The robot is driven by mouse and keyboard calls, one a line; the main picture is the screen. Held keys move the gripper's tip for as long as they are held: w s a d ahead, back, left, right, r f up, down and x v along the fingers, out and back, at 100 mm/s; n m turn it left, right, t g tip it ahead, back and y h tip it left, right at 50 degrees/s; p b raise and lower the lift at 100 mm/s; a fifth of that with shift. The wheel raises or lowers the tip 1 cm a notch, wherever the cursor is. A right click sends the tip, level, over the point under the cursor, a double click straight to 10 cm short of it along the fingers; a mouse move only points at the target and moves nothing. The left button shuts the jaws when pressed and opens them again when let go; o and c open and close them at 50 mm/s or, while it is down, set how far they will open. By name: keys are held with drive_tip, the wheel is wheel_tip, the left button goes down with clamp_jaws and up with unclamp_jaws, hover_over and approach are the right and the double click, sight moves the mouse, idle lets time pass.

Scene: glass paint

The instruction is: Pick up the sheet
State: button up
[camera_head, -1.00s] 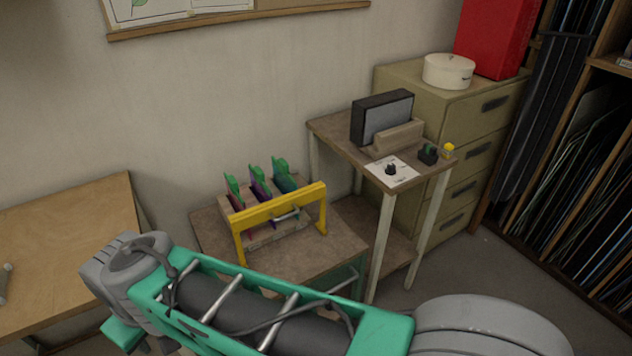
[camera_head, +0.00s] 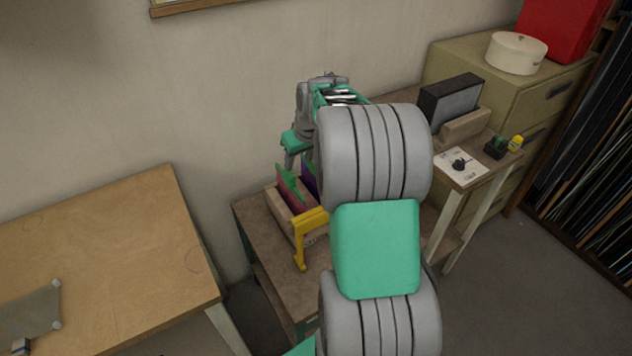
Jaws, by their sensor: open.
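The third, teal sheet seen earlier is hidden behind my arm. My gripper (camera_head: 297,164) points down just above the rack's sheets, its jaws open. I cannot tell whether its fingers are around a sheet or only behind them.
A yellow bar frame (camera_head: 300,246) stands at the rack's front, partly hidden by my arm. A side table at right holds a dark panel (camera_head: 452,105) in a wooden holder. A wooden table (camera_head: 120,250) at left bears a flat greyish sheet (camera_head: 36,312).

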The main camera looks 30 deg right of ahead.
drive_tip(key=d+f, duration=0.1)
drive_tip(key=d, duration=0.1)
drive_tip(key=w+d+f, duration=0.1)
drive_tip(key=d, duration=0.2)
drive_tip(key=d+f, duration=0.1)
drive_tip(key=d, duration=0.2)
drive_tip(key=shift+w+d+f, duration=0.15)
drive_tip(key=shift+w+f, duration=0.05)
drive_tip(key=shift+w, duration=0.1)
drive_tip(key=x, duration=0.2)
drive_tip(key=p+x, duration=0.1)
drive_tip(key=x, duration=0.2)
drive_tip(key=p+x, duration=0.1)
drive_tip(key=x, duration=0.2)
drive_tip(key=shift+w+d+r, duration=0.1)
drive_tip(key=shift+w+d, duration=0.15)
drive_tip(key=shift+w, duration=0.05)
drive_tip(key=shift+t, duration=0.3)
clamp_jaws()
